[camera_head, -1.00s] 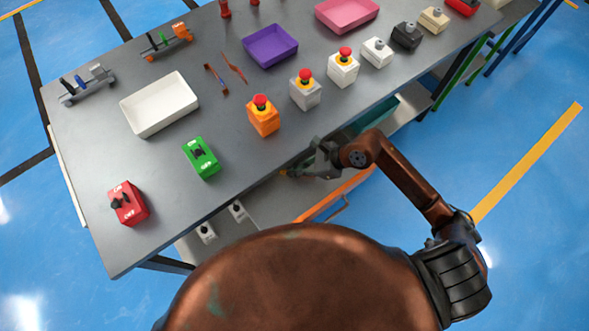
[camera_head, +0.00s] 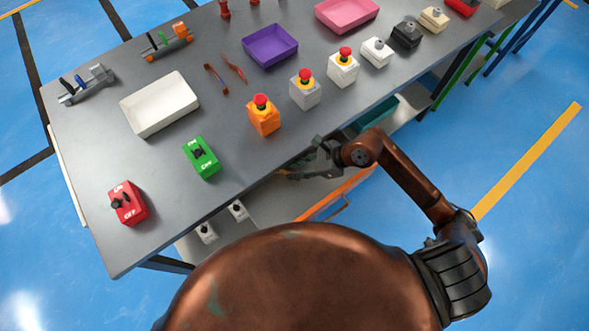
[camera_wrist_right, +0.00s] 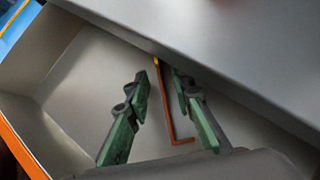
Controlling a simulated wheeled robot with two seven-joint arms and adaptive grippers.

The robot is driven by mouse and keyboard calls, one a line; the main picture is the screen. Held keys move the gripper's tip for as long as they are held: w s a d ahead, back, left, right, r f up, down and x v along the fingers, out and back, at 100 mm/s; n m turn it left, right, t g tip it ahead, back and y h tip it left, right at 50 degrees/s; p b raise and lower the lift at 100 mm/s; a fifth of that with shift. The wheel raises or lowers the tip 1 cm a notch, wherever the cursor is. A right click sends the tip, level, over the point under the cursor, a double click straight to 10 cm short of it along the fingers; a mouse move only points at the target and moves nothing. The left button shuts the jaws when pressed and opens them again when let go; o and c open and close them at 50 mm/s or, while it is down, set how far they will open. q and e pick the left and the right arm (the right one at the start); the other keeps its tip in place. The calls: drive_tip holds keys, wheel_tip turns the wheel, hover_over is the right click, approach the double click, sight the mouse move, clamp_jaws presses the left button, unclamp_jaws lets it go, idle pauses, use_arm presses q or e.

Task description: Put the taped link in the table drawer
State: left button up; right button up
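The taped link (camera_wrist_right: 166,105) is a thin, bent copper bar with a yellow end in the right wrist view. It lies in the open table drawer (camera_wrist_right: 62,105), and its yellow end is close to the tabletop edge. My right gripper (camera_wrist_right: 160,76) is open, with its green fingers apart on either side of the link. In the head view the right gripper (camera_head: 302,163) is low at the table's front edge, over the drawer with the orange front (camera_head: 343,191). The link cannot be made out clearly there. My left gripper is not in view.
The tabletop (camera_wrist_right: 235,50) overhangs the drawer close to my right fingers. On the table are two other thin bars (camera_head: 216,79), a white tray (camera_head: 160,122), a purple tray (camera_head: 270,60) and several switch boxes, including a green one (camera_head: 201,160).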

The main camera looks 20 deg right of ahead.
drive_tip(key=p+v, duration=0.1)
drive_tip(key=v, duration=1)
drive_tip(key=shift+d+r, duration=0.1)
drive_tip(key=shift+d, duration=0.05)
